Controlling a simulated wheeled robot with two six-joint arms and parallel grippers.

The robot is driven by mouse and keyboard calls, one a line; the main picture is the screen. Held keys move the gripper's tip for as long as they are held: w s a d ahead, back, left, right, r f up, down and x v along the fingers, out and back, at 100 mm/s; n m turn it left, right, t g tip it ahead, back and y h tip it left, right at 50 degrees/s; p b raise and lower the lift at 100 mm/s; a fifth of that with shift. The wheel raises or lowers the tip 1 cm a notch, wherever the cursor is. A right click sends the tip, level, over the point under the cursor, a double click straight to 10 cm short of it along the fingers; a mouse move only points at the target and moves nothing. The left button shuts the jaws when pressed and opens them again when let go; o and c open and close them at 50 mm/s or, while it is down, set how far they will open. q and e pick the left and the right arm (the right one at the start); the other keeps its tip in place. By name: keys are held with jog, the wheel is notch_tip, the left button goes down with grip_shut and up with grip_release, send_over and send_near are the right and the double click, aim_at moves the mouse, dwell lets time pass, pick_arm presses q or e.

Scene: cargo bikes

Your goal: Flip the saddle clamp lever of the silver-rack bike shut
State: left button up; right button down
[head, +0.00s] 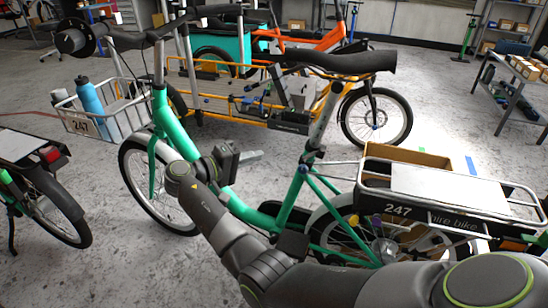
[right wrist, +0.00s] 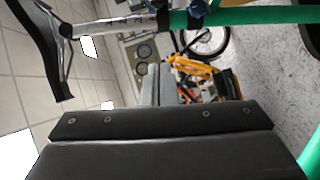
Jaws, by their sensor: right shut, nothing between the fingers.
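The green bike (head: 290,195) stands in front of me, its silver rack (head: 440,185) at the right. Its dark saddle (head: 335,62) sits on a silver seat post (head: 322,118). The saddle clamp (head: 311,158) is a small dark bluish part where the post enters the green frame; how its lever stands is too small to tell. In the right wrist view the saddle (right wrist: 38,45) is at the left and the clamp (right wrist: 196,10) at the top. My right gripper (head: 258,155) is shut and empty, left of the clamp and apart from it. My left gripper is out of view.
An orange cargo bike (head: 250,105) stands behind. The green bike's front basket (head: 110,115) holds a blue bottle (head: 90,97). Another bike's rear wheel (head: 60,215) is at the left edge. A cardboard box (head: 400,158) stands behind the rack. Grey floor lies between.

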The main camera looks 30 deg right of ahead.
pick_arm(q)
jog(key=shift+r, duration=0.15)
pick_arm(e)
jog(key=s+d+f, duration=0.2)
jog(key=d, duration=0.8)
jog(key=shift+s+d, duration=0.2)
jog(key=shift+s, duration=0.05)
jog(key=shift+f, duration=0.1)
